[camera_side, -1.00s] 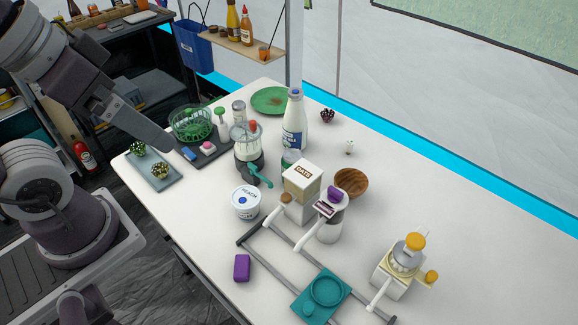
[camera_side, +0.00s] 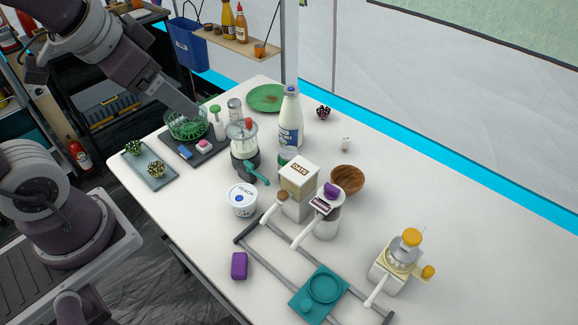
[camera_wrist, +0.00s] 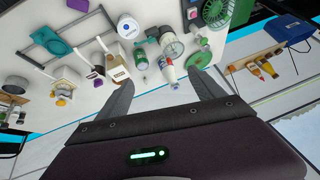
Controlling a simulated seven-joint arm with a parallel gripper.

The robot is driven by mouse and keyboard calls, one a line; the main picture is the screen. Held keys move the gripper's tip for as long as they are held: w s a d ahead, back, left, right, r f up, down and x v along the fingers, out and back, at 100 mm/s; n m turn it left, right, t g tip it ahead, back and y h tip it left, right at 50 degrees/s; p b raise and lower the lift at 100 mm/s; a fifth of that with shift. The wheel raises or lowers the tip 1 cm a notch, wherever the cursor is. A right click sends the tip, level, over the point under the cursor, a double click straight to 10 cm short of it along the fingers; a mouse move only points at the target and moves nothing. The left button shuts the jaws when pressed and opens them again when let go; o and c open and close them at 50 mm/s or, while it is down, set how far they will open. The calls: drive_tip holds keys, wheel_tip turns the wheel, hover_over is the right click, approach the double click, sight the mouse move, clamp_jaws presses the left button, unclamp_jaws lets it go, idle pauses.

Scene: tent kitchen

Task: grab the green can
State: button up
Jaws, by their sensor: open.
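The green can (camera_side: 284,157) stands on the white table, mostly hidden behind the oats box in the side view; only a bit of green shows. In the wrist view a small green can (camera_wrist: 141,60) stands between the oats box and the milk bottle, beyond my fingertips. My gripper (camera_wrist: 162,79) is open and empty, its two dark fingers spread wide. In the side view my gripper end (camera_side: 180,103) hangs over the far left part of the table, near the green dish rack and left of the can.
Close around the can are the oats box (camera_side: 298,176), the milk bottle (camera_side: 290,123) and a hand-crank blender (camera_side: 243,150).

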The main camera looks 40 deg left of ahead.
drive_tip(key=w+a+f+m+t, duration=0.1)
drive_tip(key=w+a+f+m, duration=0.3)
drive_tip(key=w+f, duration=0.5)
drive_tip(key=m+t+h, duration=0.1)
drive_tip(key=m+h, duration=0.4)
drive_tip(key=h, duration=0.1)
approach(282, 164)
drive_tip(key=shift+w+a+f, duration=0.15)
drive_tip(key=shift+w+f, duration=0.05)
drive_tip(key=shift+w, duration=0.4)
drive_tip(key=shift+w+a+f, duration=0.15)
drive_tip(key=shift+w, duration=0.45)
wheel_tip(282, 164, down, 5)
drive_tip(key=n+t, duration=0.2)
drive_tip(key=n+t+h, duration=0.1)
drive_tip(key=n, duration=0.1)
drive_tip(key=shift+s+f+n+t+h, duration=0.1)
drive_tip(key=shift+f+n+t+h, duration=0.1)
drive_tip(key=shift+n+t+h, duration=0.15)
drive_tip(key=x, duration=0.6)
drive_tip(key=shift+w+d, duration=0.25)
drive_tip(key=shift+w, duration=0.15)
drive_tip(key=c, duration=1.4)
